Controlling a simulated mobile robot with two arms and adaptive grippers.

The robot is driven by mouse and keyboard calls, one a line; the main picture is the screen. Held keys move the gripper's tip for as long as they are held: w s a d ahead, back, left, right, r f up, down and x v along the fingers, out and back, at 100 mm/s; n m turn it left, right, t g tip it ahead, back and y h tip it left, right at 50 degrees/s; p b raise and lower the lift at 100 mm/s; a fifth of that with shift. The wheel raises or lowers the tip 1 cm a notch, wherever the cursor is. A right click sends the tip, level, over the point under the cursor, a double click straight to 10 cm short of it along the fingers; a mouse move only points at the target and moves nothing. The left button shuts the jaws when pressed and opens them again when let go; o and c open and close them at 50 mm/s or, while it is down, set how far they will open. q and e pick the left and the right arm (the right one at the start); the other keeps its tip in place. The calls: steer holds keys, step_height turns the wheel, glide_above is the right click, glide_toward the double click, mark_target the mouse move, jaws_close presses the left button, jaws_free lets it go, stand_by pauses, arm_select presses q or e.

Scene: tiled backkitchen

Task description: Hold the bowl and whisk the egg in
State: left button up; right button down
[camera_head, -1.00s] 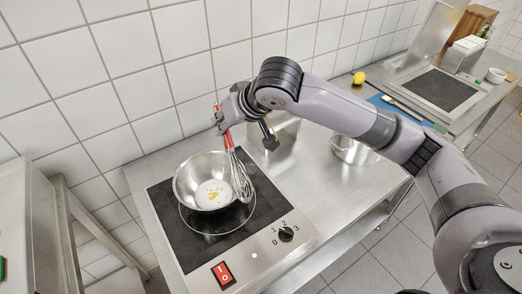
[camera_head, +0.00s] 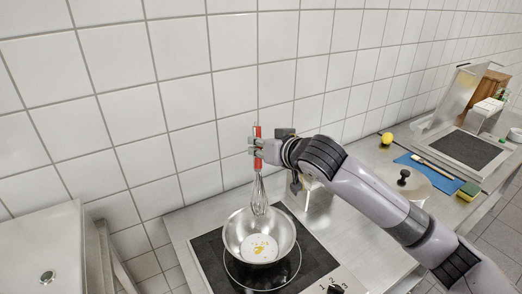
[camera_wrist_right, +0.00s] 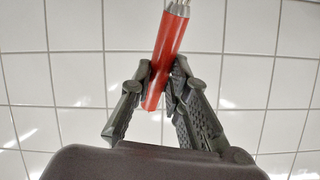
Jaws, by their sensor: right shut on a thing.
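A steel bowl (camera_head: 231,237) stands on the dark hob at the lower middle of the head view. Yellow egg bits (camera_head: 261,247) lie in pale liquid in it. My right gripper (camera_head: 256,147) is shut on the red handle of the whisk (camera_head: 257,162), which also shows in the right wrist view (camera_wrist_right: 168,45) between the fingers (camera_wrist_right: 160,84). The whisk hangs nearly upright. Its wire end is at the bowl's back rim in the picture; whether it is inside or above the bowl I cannot tell. My left gripper is not in view, and nothing is seen holding the bowl.
The hob (camera_head: 210,261) has a control knob at its front right. A tiled wall is close behind.

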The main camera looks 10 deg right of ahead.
steer(key=shift+w+f+b, duration=0.5)
steer(key=shift+f+b, duration=0.05)
steer(key=shift+f, duration=0.1)
arm_select(q)
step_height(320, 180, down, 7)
steer(key=b, duration=0.5)
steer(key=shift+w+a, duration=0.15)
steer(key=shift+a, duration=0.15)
arm_select(e)
steer(key=s+f, duration=0.3)
steer(key=f, duration=0.8)
steer(key=shift+s+a, duration=0.15)
